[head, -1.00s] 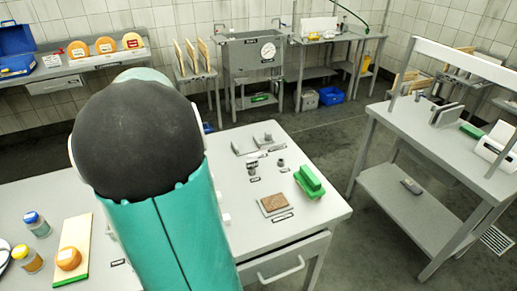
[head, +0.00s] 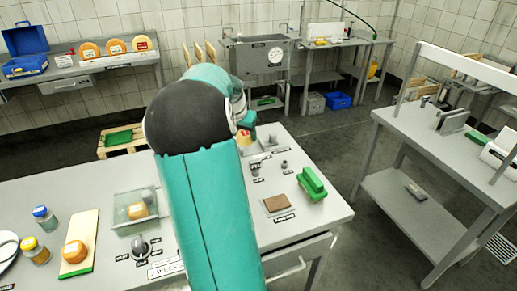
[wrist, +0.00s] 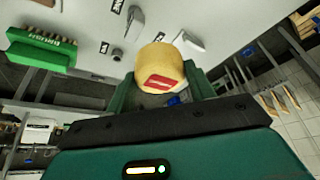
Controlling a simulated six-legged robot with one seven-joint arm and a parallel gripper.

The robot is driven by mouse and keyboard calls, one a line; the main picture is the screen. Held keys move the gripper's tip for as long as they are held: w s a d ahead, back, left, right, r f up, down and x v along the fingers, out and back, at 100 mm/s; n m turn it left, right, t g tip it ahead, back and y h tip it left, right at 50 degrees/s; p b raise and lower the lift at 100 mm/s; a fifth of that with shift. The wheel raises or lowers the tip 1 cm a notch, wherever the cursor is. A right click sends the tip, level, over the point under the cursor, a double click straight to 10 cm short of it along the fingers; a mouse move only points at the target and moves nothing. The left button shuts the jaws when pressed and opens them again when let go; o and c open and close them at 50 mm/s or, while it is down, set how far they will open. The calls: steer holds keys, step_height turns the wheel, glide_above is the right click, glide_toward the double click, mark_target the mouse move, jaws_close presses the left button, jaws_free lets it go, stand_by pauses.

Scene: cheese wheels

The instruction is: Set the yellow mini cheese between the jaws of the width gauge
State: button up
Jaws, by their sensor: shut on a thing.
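The yellow mini cheese (wrist: 160,62), a small wheel with a red label, is between the two green fingers of my gripper (wrist: 161,78) in the wrist view. The fingers are shut on it. In the head view the cheese (head: 244,134) shows small beside my gripper (head: 247,128), at the far edge of the table. The width gauge (head: 271,143) lies just right of it, partly hidden by my arm and gripper. In the wrist view a grey jaw (wrist: 188,40) shows behind the cheese; the cheese hides part of the gauge. I cannot tell whether they touch.
A green brush (head: 312,184), a brown block (head: 276,203) and small grey weights (head: 284,165) stand on the table near the gauge. A clear box (head: 133,210), an orange cheese (head: 75,251) on a board and jars (head: 43,217) stand left of my arm.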

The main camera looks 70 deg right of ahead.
steer(key=w+d+f, duration=0.1)
steer(key=d+f, duration=0.2)
steer(key=d, duration=0.1)
steer(key=w+d+f, duration=0.1)
steer(key=d+f, duration=0.2)
steer(key=d, duration=0.1)
steer(key=w+d+f, duration=0.2)
steer(key=d, duration=0.2)
steer(key=shift+w+d+f, duration=0.1)
steer(key=shift+f, duration=0.3)
steer(key=shift+w+d+f, duration=0.15)
steer(key=shift+d+f, duration=0.2)
steer(key=shift+f, duration=0.1)
steer(key=shift+d+f, duration=0.2)
steer(key=shift+f, duration=1.5)
steer(key=shift+f, duration=0.1)
steer(key=o, duration=0.6)
steer(key=shift+f, duration=0.1)
steer(key=shift+o, duration=0.7)
